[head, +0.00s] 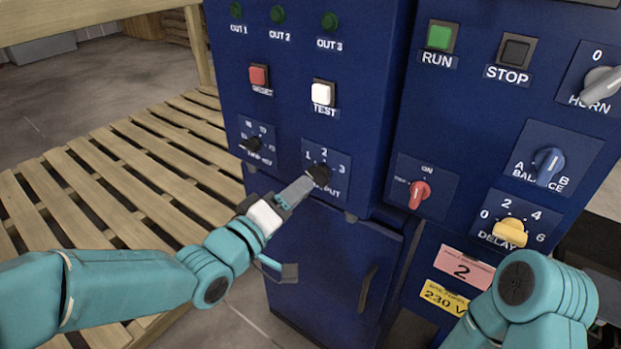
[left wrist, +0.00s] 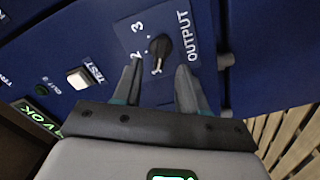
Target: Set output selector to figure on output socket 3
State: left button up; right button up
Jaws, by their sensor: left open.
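The output selector (head: 320,173) is a black knob low on the blue cabinet, with figures 1, 2 and 3 around it and the label OUTPUT below. It also shows in the left wrist view (left wrist: 160,46), where its narrow end seems to lie toward the 1 side; I cannot read the pointer surely. My left gripper (head: 308,181) is at the knob's front. In the left wrist view its fingers (left wrist: 159,72) are open, with the knob just beyond and between their tips. The output socket 3 (head: 330,21), green, is at the top, labelled OUT 3. My right gripper is out of view.
A red button (head: 259,75) and a white TEST button (head: 323,93) sit above the selector. A smaller black knob (head: 253,144) is to its left and a red switch (head: 419,194) to its right. A wooden pallet (head: 130,175) lies at left.

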aim_at(313, 179)
pick_arm(q)
jog(key=x, duration=0.5)
jog(key=shift+w, duration=0.15)
jog(key=shift+c, duration=0.3)
jog(key=c, duration=0.6)
